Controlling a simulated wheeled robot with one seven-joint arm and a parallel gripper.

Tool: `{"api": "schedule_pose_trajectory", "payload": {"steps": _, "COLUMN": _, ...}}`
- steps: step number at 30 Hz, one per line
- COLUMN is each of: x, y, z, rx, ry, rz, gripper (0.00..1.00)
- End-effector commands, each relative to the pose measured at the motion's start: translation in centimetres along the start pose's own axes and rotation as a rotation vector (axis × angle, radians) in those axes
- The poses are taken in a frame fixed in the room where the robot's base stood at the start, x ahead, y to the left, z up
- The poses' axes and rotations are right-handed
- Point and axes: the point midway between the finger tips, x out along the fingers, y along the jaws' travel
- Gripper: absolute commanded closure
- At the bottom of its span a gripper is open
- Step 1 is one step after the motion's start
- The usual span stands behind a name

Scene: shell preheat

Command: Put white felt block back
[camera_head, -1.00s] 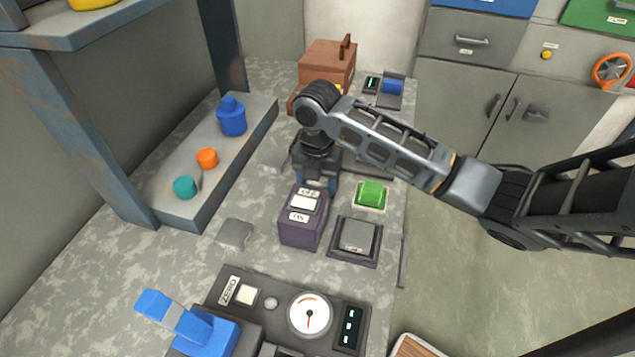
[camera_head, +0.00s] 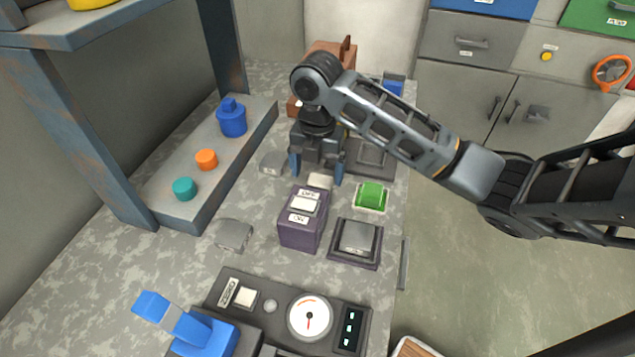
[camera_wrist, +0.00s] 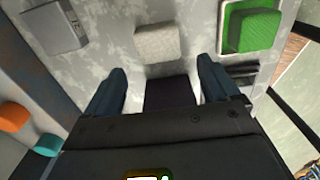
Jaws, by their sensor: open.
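A white felt block (camera_head: 320,181) lies on the speckled counter, just behind the purple ON/OFF switch box (camera_head: 302,222). In the wrist view the block (camera_wrist: 159,43) is pale and rough, lying ahead of the fingers. My gripper (camera_head: 315,172) is open and points down above the counter, its two blue-tipped fingers apart. In the wrist view my gripper (camera_wrist: 160,88) has nothing between its fingers, and the block is beyond the fingertips, not touching as far as I can see. The gap in height is hard to tell.
A green block (camera_head: 370,195) on a pad is to the right of the felt block. A grey block (camera_head: 274,163) is to the left, another grey block (camera_head: 234,235) nearer. A dark pad with a grey block (camera_head: 357,237) is in front. A raised shelf (camera_head: 172,200) holds coloured knobs.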

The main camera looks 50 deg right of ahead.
Motion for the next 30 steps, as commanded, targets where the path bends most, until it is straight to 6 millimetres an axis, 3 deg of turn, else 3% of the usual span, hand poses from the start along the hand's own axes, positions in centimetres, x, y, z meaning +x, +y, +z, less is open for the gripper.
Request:
{"api": "schedule_pose_trajectory", "payload": {"steps": 6, "x": -4.5, "y": 0.1, "z": 0.1, "rx": -0.003, "ry": -0.003, "rz": 0.002, "gripper": 0.11}}
{"api": "schedule_pose_trajectory", "payload": {"steps": 10, "x": -6.1, "y": 0.0, "z": 0.1, "rx": -0.001, "ry": -0.003, "rz": 0.0, "gripper": 0.11}}
{"api": "schedule_pose_trajectory", "payload": {"steps": 16, "x": -7.0, "y": 0.0, "z": 0.0, "rx": 0.0, "ry": 0.0, "rz": 0.0, "gripper": 0.11}}
{"api": "schedule_pose_trajectory", "payload": {"steps": 30, "x": -7.0, "y": 0.0, "z": 0.0, "rx": 0.001, "ry": 0.001, "rz": 0.0, "gripper": 0.11}}
